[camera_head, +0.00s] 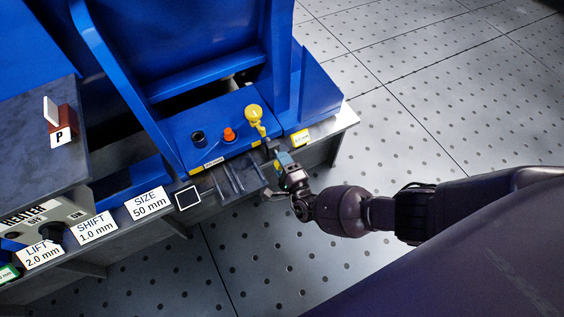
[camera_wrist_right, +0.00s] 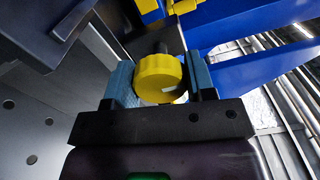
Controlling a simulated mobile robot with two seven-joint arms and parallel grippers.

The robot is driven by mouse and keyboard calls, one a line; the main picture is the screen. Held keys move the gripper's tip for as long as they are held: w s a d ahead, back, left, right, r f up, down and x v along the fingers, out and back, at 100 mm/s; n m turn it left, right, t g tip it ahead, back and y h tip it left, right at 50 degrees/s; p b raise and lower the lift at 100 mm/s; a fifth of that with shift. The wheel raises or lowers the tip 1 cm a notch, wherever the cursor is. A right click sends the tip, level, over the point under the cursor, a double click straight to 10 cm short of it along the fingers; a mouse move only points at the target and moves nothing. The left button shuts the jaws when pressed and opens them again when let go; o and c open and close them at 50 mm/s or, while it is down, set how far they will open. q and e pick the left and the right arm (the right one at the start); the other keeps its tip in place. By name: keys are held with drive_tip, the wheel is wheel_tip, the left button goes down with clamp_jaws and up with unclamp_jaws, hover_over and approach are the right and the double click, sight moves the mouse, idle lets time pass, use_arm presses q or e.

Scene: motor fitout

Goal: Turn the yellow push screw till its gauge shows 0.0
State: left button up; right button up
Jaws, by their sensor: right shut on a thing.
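The yellow push screw (camera_wrist_right: 159,78) shows in the right wrist view as a round ribbed knob on a dark shaft. It sits between the blue-padded fingers of my right gripper (camera_wrist_right: 160,84), which is shut on it. In the head view my right gripper (camera_head: 284,160) is at the front edge of the blue machine, and the held knob is mostly hidden there. A small yellow gauge plate (camera_head: 300,137) is just right of the gripper; its digits are too small to read. My left gripper is not in view.
A yellow-topped lever (camera_head: 253,112), an orange knob (camera_head: 229,134) and a dark round socket (camera_head: 198,138) stand on the blue machine (camera_head: 215,125) behind the gripper. White plates read SIZE 50 mm (camera_head: 148,202), SHIFT 1.0 mm (camera_head: 96,227) and LIFT 2.0 mm (camera_head: 40,253). Open floor lies right.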

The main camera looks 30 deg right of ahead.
drive_tip(key=shift+w+r, duration=0.1)
drive_tip(key=shift+r, duration=0.05)
drive_tip(key=o, duration=0.9)
drive_tip(key=shift+o, duration=0.2)
